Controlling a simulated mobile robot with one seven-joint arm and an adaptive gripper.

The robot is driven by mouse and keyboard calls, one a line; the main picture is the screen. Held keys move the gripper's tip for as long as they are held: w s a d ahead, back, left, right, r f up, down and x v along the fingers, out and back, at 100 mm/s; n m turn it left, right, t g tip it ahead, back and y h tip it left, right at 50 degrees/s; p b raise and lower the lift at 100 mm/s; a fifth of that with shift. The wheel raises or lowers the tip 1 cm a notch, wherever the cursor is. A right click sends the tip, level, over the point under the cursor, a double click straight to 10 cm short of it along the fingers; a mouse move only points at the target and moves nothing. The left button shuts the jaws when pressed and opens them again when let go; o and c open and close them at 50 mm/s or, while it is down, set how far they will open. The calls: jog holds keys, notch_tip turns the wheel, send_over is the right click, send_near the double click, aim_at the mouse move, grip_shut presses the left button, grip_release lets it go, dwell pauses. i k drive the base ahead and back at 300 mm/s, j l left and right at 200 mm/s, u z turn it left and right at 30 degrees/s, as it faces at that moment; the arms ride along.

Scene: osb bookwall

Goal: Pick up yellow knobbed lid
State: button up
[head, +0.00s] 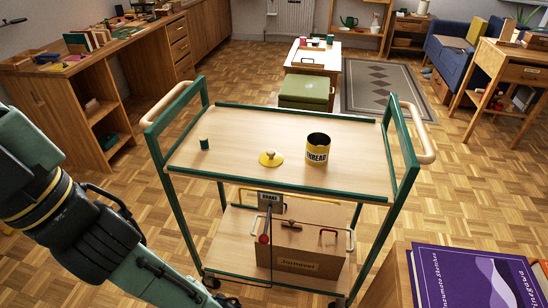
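The yellow knobbed lid (270,159) lies flat on the wooden top of a green-framed trolley (235,130), with its small knob upward. A yellow and black tin marked "THREAD" (317,149) stands to its right, open at the top. A small dark green cylinder (204,143) stands to its left, near the trolley's left end. My arm comes in at the left of the head view, left of and in front of the trolley. My gripper itself is not clearly visible, and nothing touches the lid.
The trolley has raised green rims and upright handles (412,130) at both ends. A wooden box (302,245) stands on its lower shelf. A purple book (470,275) lies at the front right. The trolley top around the lid is mostly clear.

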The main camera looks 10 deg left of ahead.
aim_at(272, 159)
jog(key=z, duration=0.2)
jog(key=j+z, duration=0.4)
jog(key=k+j+z, duration=0.1)
jog(key=j+z, duration=0.25)
jog(key=j, duration=0.2)
jog(key=k+j, duration=0.1)
jog(key=j, duration=0.35)
jog(key=k+j+z, duration=0.1)
jog(key=j, duration=0.3)
jog(key=k+j, duration=0.1)
jog(key=j, duration=0.35)
jog(key=k+j+z, duration=0.1)
jog(key=j, duration=0.3)
jog(key=k+j, duration=0.1)
jog(key=j, duration=0.35)
jog(key=i, duration=1)
